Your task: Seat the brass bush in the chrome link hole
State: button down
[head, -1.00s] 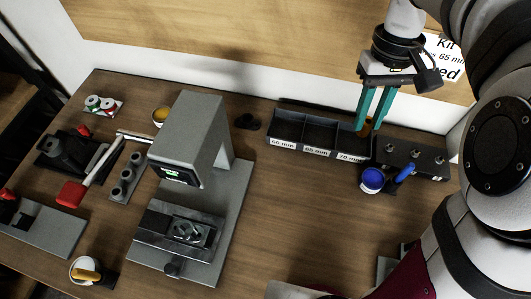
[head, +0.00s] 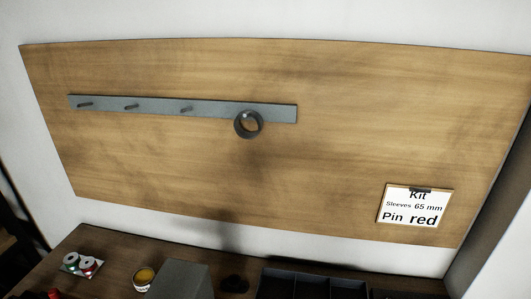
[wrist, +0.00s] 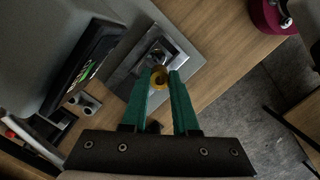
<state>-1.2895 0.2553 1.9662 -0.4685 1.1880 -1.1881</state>
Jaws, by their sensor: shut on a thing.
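In the wrist view my gripper (wrist: 164,76) is shut on the brass bush (wrist: 159,80), a small yellow ring held at the tips of the teal fingers. Beyond the bush is the metal vise fixture (wrist: 136,70) on a grey base. The chrome link (wrist: 156,51) shows in it as a shiny piece, partly covered by the bush and fingertips. Its hole cannot be made out clearly. The bush overlaps the fixture in the picture; I cannot tell the height between them. The head view shows neither gripper, bush nor link.
The grey press (wrist: 50,40) with a lit display stands left of the fixture. A sleeve block (wrist: 85,102) lies below it. In the head view a card (head: 414,208) reads "Kit, Sleeves 65 mm, Pin red". A hook rail (head: 215,109) carries a dark ring (head: 248,125).

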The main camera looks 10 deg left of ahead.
jog(key=shift+n, duration=0.7)
jog(key=a+f, duration=0.1)
jog(key=f, duration=0.6)
jog(key=a+f, duration=0.1)
jog(key=f, duration=0.2)
jog(key=shift+w+a+f, duration=0.1)
jog(key=shift+a+f, duration=0.1)
jog(key=shift+a, duration=0.1)
jog(key=c, duration=0.7)
grip_release()
jog(key=shift+f, duration=0.15)
jog(key=r, duration=0.5)
jog(key=s+r, duration=0.1)
jog(key=r, duration=0.1)
jog(key=shift+a+r, duration=0.35)
jog(key=shift+r, duration=0.05)
